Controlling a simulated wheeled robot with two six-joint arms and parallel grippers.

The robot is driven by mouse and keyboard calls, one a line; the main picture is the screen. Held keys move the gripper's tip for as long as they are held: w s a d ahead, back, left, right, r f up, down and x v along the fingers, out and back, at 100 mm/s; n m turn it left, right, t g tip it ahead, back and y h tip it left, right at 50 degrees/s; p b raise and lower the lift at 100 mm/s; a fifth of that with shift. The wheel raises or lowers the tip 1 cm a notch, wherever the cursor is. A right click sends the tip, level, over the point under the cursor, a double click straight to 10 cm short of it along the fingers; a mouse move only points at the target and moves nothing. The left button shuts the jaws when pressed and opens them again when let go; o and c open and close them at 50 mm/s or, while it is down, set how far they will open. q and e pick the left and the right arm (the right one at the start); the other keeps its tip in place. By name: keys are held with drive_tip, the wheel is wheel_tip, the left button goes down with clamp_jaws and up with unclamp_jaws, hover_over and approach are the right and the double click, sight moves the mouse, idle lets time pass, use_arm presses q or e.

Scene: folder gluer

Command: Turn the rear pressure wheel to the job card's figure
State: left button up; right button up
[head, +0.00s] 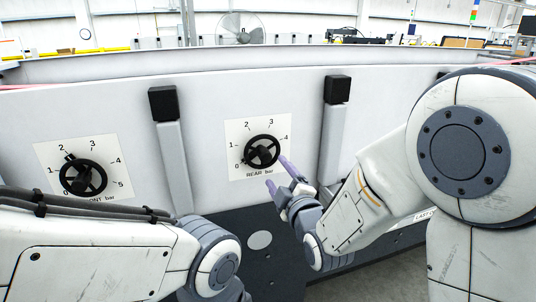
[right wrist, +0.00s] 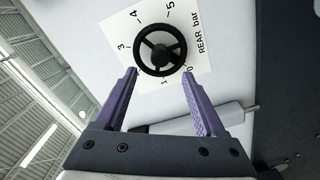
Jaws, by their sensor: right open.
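The rear pressure wheel (head: 262,151) is a black spoked handwheel on a white dial plate (head: 236,128) marked "REAR bar". It also shows in the right wrist view (right wrist: 160,50), with figures around it. No readable job card shows.
A similar front wheel (head: 83,177) on its own plate sits to the left. Grey posts with black caps (head: 163,103) (head: 338,89) stand out on both sides of the rear dial. My left forearm crosses the lower left.

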sight(267, 159)
drive_tip(key=p+x, duration=0.2)
drive_tip(key=x, duration=0.6)
drive_tip(key=shift+w, duration=0.15)
use_arm(q)
wheel_tip(267, 159, up, 3)
drive_tip(key=shift+f, duration=0.1)
use_arm(e)
clamp_jaws()
drive_tip(key=shift+f, duration=0.1)
